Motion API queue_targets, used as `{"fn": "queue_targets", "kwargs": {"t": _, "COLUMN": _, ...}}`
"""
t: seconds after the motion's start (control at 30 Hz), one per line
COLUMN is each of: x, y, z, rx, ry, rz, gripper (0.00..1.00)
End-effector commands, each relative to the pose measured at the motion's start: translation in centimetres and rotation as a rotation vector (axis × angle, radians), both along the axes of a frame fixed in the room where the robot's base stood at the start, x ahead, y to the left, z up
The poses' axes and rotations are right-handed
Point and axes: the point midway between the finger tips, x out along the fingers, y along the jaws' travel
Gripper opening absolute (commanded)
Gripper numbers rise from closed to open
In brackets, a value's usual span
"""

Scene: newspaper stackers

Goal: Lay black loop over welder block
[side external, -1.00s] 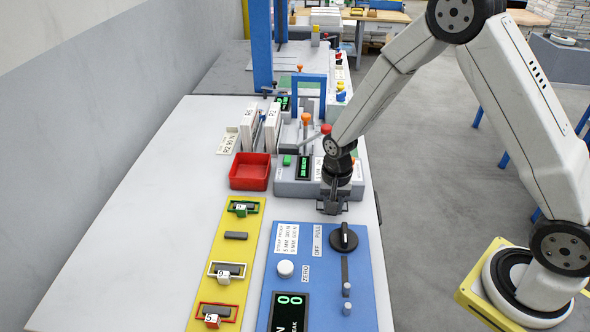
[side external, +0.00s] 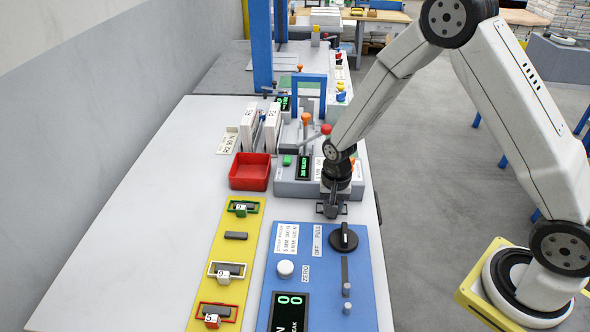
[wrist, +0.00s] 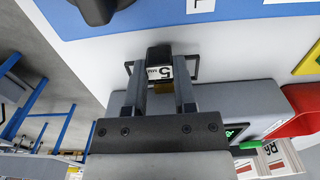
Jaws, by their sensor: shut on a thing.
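My gripper (side external: 332,208) hangs over the near right edge of the grey welder machine (side external: 300,188), beside the blue panel. In the wrist view my gripper (wrist: 160,78) is shut on a dark tab bearing a white tag (wrist: 160,72) that seems to read 5 MM. Thin parts of the black loop (wrist: 194,68) show either side of the fingers. The welder machine's grey top (wrist: 235,100) lies right of the fingers. Which part is the welder block, and any contact with it, I cannot tell.
A yellow board (side external: 233,265) holds green, white and red loops on dark blocks, plus one bare block (side external: 236,236). A red tray (side external: 250,171) stands left of the machine. The blue panel (side external: 280,262) has a black knob (side external: 343,237). The white table is clear at left.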

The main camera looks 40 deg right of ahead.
Motion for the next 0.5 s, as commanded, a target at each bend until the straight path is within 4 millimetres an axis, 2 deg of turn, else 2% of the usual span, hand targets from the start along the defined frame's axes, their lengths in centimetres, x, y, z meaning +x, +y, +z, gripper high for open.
{"fn": "queue_targets", "kwargs": {"t": 0.5, "x": -0.01, "y": -0.01, "z": -0.73, "rx": 0.000, "ry": 0.000, "rz": 0.000, "gripper": 0.00}}
